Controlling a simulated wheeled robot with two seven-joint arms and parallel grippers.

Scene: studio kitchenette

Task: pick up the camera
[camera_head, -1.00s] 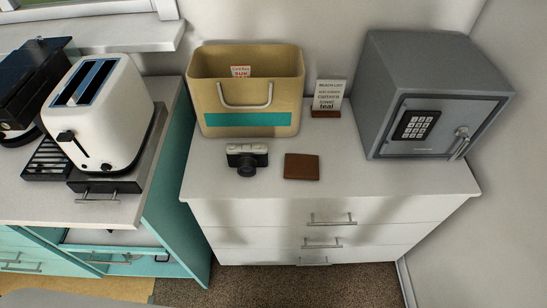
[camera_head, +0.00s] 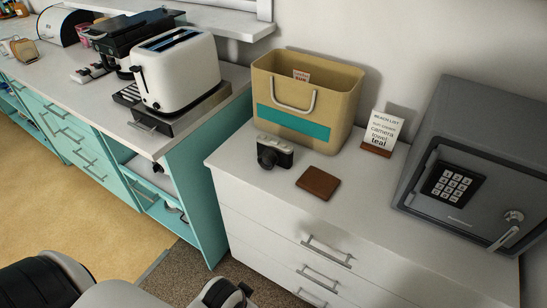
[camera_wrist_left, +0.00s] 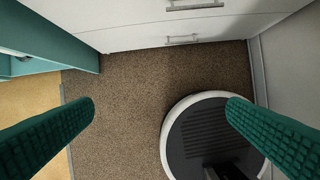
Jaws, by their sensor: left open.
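The camera (camera_head: 274,152) is small, black and silver, and stands on the white dresser top (camera_head: 240,160) near its left end, lens facing outward. It is in front of the tan bag and left of the brown wallet. In the left wrist view my left gripper (camera_wrist_left: 158,120) is open and empty, its two green ridged fingers wide apart above the brown carpet. The camera is not in that view. In the head view parts of my own arm show at the bottom left, below and away from the dresser top. My right gripper is not in view.
The tan bag (camera_head: 284,118) stands behind the camera; a brown wallet (camera_head: 318,182) lies to its right. A list card (camera_head: 382,130) and a grey safe (camera_head: 460,170) stand further right. A white toaster (camera_head: 175,70) is on the left counter. The dresser's front edge is clear.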

